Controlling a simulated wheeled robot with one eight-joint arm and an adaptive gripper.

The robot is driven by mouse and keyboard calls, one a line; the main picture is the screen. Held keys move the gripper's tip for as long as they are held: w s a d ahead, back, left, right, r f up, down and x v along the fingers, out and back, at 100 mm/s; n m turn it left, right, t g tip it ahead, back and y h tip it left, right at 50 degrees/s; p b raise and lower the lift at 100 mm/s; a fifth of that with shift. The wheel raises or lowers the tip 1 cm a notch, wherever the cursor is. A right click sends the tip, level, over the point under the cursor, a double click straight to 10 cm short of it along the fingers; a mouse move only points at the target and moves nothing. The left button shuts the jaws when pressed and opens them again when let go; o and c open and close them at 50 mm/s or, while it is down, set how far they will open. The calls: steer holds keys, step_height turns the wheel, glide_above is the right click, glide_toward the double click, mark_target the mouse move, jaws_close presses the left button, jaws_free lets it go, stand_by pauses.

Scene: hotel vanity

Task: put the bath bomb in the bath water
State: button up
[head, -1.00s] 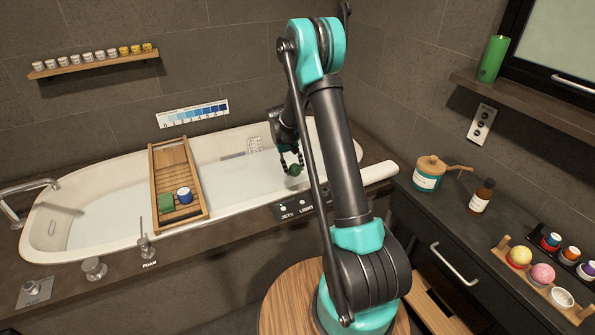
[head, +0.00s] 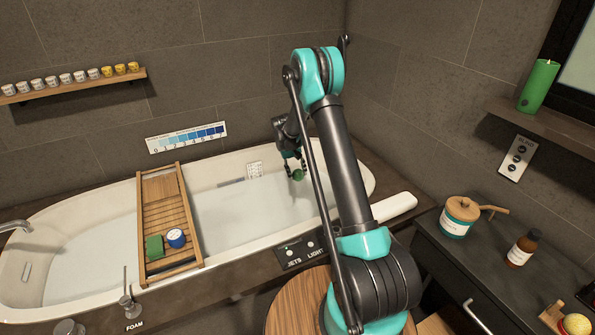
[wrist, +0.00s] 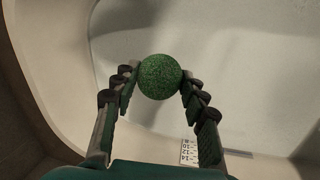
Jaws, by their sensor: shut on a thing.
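A green speckled bath bomb (head: 298,175) is held between the fingers of my gripper (head: 292,166), over the right end of the bathtub (head: 60,225). In the wrist view the bath bomb (wrist: 160,77) sits between both fingertips of my gripper (wrist: 157,84), with pale water beyond it. The bath water (head: 225,215) is whitish and shows on both sides of the wooden tray. The bath bomb appears to be above the water; the exact gap cannot be told.
A wooden bath tray (head: 160,190) spans the tub, holding a green block (head: 154,246) and a blue-and-white tin (head: 176,238). A jets and light panel (head: 301,252) is on the near rim. A jar (head: 459,215) and a brown bottle (head: 522,248) stand on the counter at right.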

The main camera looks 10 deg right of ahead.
steer(key=a+x, duration=0.2)
steer(key=x, duration=0.7)
steer(key=a+f+x, duration=0.1)
steer(key=a+x, duration=0.1)
steer(key=x, duration=0.7)
steer(key=shift+a, duration=0.2)
steer(key=shift+f, duration=0.1)
steer(key=o, duration=1.3)
steer(key=shift+c, duration=0.2)
steer(key=v, duration=1.2)
